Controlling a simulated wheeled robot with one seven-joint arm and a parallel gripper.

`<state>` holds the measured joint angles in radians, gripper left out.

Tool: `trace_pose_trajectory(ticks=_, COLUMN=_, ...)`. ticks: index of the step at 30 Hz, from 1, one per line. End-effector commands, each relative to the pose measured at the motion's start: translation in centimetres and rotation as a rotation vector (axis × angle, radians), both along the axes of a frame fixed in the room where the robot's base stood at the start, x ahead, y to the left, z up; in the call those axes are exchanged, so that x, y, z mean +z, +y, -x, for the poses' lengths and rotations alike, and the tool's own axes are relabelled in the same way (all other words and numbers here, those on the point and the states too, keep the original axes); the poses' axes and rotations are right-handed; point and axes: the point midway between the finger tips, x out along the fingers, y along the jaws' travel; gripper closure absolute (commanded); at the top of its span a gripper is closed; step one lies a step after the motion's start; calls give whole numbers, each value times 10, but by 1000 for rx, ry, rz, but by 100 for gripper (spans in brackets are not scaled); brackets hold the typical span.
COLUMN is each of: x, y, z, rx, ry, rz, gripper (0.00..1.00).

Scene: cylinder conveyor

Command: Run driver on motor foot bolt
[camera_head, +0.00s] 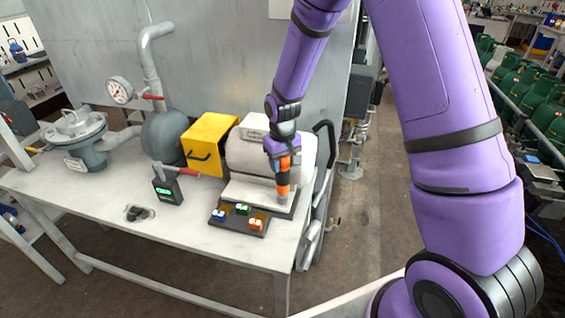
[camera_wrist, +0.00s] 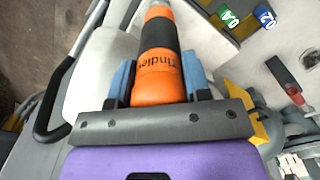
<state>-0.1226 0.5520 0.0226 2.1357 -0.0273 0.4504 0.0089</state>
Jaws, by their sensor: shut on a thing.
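My gripper (camera_head: 283,153) is shut on an orange and black driver (camera_head: 283,180). The driver points down, roughly upright, at the front right of the white motor (camera_head: 240,153). Its lower end is at the motor's pale foot plate (camera_head: 245,193); I cannot tell whether it touches. In the wrist view the blue fingers of my gripper (camera_wrist: 157,78) clasp both sides of the driver (camera_wrist: 158,70), and the motor (camera_wrist: 98,75) lies to the left. The foot bolt under the driver and the driver's tip are hidden.
A dark tray (camera_head: 226,229) with blue, green and orange labelled pieces lies in front of the motor. A yellow box (camera_head: 208,143) stands left of it.

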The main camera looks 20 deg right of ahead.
Motion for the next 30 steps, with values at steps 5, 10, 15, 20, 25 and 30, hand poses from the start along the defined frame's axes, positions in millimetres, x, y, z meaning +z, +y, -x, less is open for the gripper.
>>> trace_pose_trajectory(ticks=5, x=-2, y=0, z=3, rx=0, ry=11, rz=2, gripper=94)
trace_pose_trajectory(ticks=10, x=0, y=0, z=3, rx=0, ry=10, rz=2, gripper=94)
trace_pose_trajectory(ticks=15, x=8, y=0, z=2, rx=0, ry=6, rz=1, gripper=94)
trace_pose_trajectory(ticks=20, x=17, y=0, z=2, rx=0, ry=4, rz=1, gripper=94)
trace_pose_trajectory(ticks=25, x=25, y=0, z=1, rx=0, ry=3, rz=0, gripper=94)
trace_pose_trajectory(ticks=30, x=33, y=0, z=1, rx=0, ry=2, rz=0, gripper=94)
